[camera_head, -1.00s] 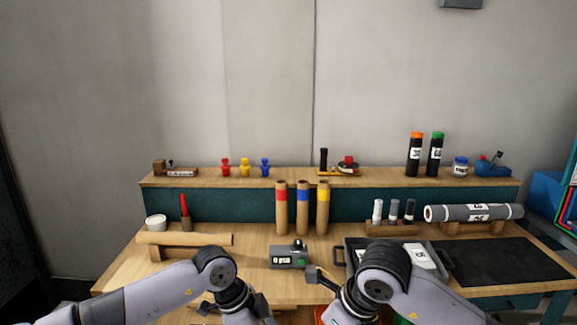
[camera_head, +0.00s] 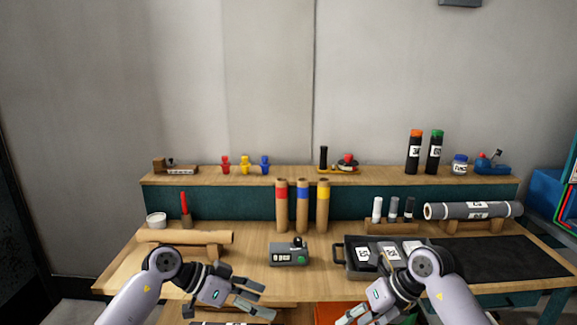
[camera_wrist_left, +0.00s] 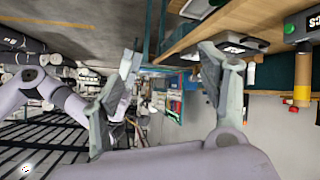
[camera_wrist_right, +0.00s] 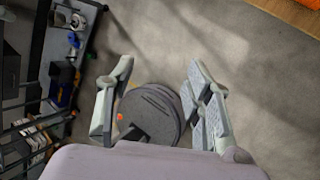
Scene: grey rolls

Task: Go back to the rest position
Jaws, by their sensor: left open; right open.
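My left gripper (camera_head: 262,297) is open and empty in front of the bench's front edge, its fingers pointing right in the head view. It also shows in the left wrist view (camera_wrist_left: 172,75), with its fingers apart and nothing between them. My right gripper (camera_head: 358,314) is open and low at the front, its fingers pointing left and down. In the right wrist view (camera_wrist_right: 160,95) its fingers are apart above the grey floor, and a dark round thing shows beyond them.
The wooden bench (camera_head: 235,285) holds a grey device (camera_head: 289,256), a dark tray (camera_head: 344,272) with white labels, a brown roll (camera_head: 185,238) and three upright tubes (camera_head: 303,207). A grey roll (camera_head: 473,211) lies at right beside a black mat (camera_head: 490,259). An orange bin is below.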

